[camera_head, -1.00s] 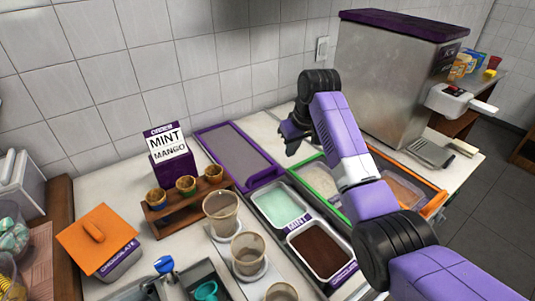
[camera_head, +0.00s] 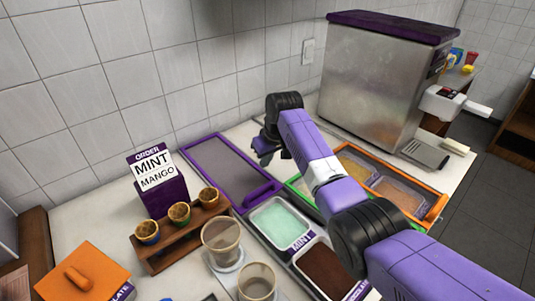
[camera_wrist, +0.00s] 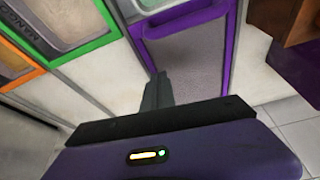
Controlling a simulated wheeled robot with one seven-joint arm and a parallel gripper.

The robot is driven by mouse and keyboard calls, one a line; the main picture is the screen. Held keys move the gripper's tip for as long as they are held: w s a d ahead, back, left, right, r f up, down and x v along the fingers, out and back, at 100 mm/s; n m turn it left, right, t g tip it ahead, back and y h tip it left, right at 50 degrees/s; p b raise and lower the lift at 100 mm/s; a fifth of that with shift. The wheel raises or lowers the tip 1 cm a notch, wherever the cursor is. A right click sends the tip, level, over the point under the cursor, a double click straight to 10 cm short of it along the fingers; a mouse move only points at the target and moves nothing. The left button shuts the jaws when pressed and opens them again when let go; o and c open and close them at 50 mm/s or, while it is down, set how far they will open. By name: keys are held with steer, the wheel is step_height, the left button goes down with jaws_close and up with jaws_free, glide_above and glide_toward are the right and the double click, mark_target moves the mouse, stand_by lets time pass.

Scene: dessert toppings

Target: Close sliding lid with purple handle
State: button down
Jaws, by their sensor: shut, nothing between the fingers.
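The sliding lid (camera_head: 228,172) is a grey panel in a purple frame, lying behind the open mint tray (camera_head: 280,226) and the dark chocolate tray (camera_head: 325,272). Its purple handle (camera_head: 262,193) is at the end nearest the mint tray. In the wrist view the lid (camera_wrist: 190,65) runs beside my fingers, with the handle bar (camera_wrist: 187,22) near the top. My gripper (camera_head: 264,152) is shut and empty, pointing down at the lid's right side. In the wrist view my fingertips (camera_wrist: 157,80) overlap the lid's edge; whether they touch it is unclear.
Right of the lid are green-framed and orange-framed bins (camera_head: 432,213). A large metal machine (camera_head: 375,80) stands behind my arm. A wooden holder (camera_head: 180,235) with small cups and an order box (camera_head: 158,180) stand left of the lid. Clear cups (camera_head: 221,240) stand in front.

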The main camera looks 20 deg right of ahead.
mark_target(264, 180)
steer(key=x, duration=0.3)
steer(key=shift+f, duration=0.2)
steer(key=shift+s+d+f+p, duration=0.1)
steer(key=shift+s+d+p, duration=0.05)
steer(key=shift+s+p, duration=0.45)
steer(key=shift+s+d+f+p, duration=0.1)
steer(key=shift+s+p, duration=0.3)
steer(key=shift+s, duration=0.3)
steer(key=shift+s+d+f, duration=0.15)
steer(key=shift+s, duration=0.45)
